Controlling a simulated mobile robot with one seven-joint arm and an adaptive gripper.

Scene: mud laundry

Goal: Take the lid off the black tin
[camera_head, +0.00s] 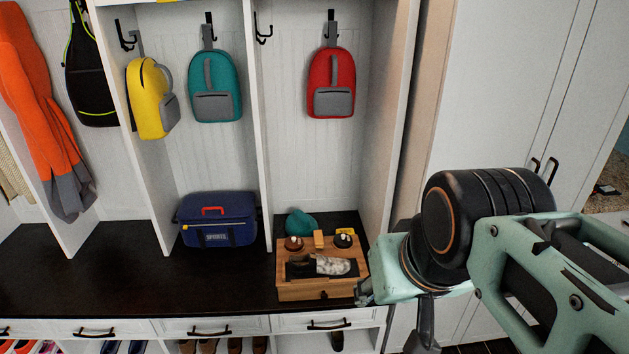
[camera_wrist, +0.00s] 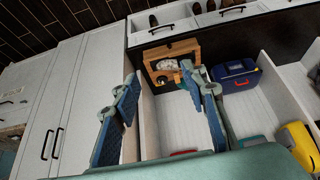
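The black tin (camera_head: 343,239) sits at the back right of the top of a wooden box (camera_head: 325,293) on the dark bench, and it looks upright. A brown tin (camera_head: 294,243) stands at the back left of the same box. I cannot make out the black tin's lid seam. My gripper (camera_wrist: 160,82) is open and empty in the wrist view, its two blue-padded fingers well apart. The box (camera_wrist: 183,47) shows beyond and between the fingertips, upside down there. In the head view my gripper is right of the box, partly hidden by my own arm.
A dark brush (camera_head: 318,266) with pale bristles lies at the front of the box, and a small tan block (camera_head: 319,239) stands between the tins. A teal item (camera_head: 300,222) is behind. White cubby walls flank the box. A blue bag (camera_head: 217,221) stands left; red backpack (camera_head: 331,82) hangs above.

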